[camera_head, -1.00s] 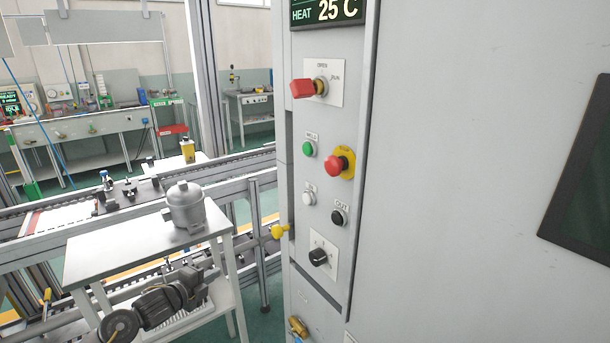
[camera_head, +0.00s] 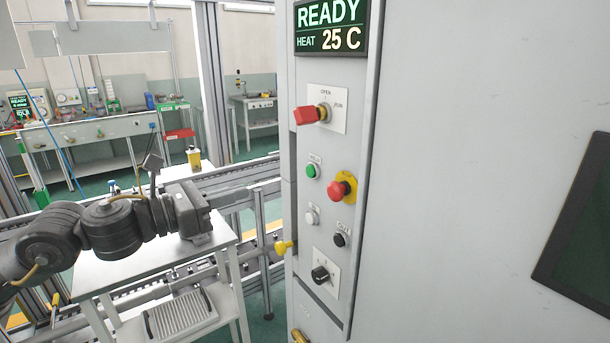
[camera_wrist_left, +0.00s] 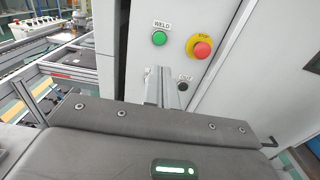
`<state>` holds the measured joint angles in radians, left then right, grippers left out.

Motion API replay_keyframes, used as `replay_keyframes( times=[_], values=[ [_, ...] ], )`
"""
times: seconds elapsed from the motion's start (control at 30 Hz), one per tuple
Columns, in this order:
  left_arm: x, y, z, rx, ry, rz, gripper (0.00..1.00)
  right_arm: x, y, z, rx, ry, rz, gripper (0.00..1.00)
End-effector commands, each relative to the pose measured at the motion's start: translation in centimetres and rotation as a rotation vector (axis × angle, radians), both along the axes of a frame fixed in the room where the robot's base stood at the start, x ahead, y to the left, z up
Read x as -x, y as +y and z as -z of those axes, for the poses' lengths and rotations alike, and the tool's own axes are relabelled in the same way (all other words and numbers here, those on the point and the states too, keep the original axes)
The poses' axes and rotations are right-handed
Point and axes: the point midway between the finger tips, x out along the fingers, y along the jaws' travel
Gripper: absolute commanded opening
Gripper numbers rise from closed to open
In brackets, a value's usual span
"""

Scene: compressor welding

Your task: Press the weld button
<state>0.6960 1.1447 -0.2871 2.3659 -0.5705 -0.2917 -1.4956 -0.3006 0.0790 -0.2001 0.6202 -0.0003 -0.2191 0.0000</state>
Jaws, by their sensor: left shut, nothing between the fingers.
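The green weld button (camera_head: 312,171) is on the grey cabinet's control panel, left of the red stop button (camera_head: 336,190) on its yellow base. In the left wrist view the button (camera_wrist_left: 159,38) is labelled WELD and fully visible. My left gripper (camera_wrist_left: 162,73) is shut and empty, its fingertips below the green button in that picture and apart from it. In the head view the left arm comes in from the left, and its gripper (camera_head: 248,190) points toward the panel. My right gripper is not in view.
The panel also has a red-handled switch (camera_head: 308,115), a white button (camera_head: 312,216), a black button (camera_head: 340,240) and a black knob (camera_head: 320,274). A yellow knob (camera_head: 283,247) juts from the cabinet's left edge. A white table (camera_head: 120,268) stands under my arm. The display (camera_head: 331,25) reads READY.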

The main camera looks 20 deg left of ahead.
Motion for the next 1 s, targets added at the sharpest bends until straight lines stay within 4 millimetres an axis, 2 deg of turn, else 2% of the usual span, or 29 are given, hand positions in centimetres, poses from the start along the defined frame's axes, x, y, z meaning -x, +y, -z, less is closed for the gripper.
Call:
replay_keyframes(
  times=[0.27, 0.8, 1.0],
  values=[
    [-0.8, -0.6, -0.2, 0.007, 0.002, 0.003, 0.0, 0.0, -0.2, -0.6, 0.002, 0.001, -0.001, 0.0],
    [-8.6, -7.2, -0.5, 0.007, 0.004, 0.004, 0.0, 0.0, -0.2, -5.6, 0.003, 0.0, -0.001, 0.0],
    [-10.3, -8.7, -0.3, 0.006, 0.004, 0.004, 0.0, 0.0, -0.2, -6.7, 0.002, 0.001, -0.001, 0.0]
  ],
)
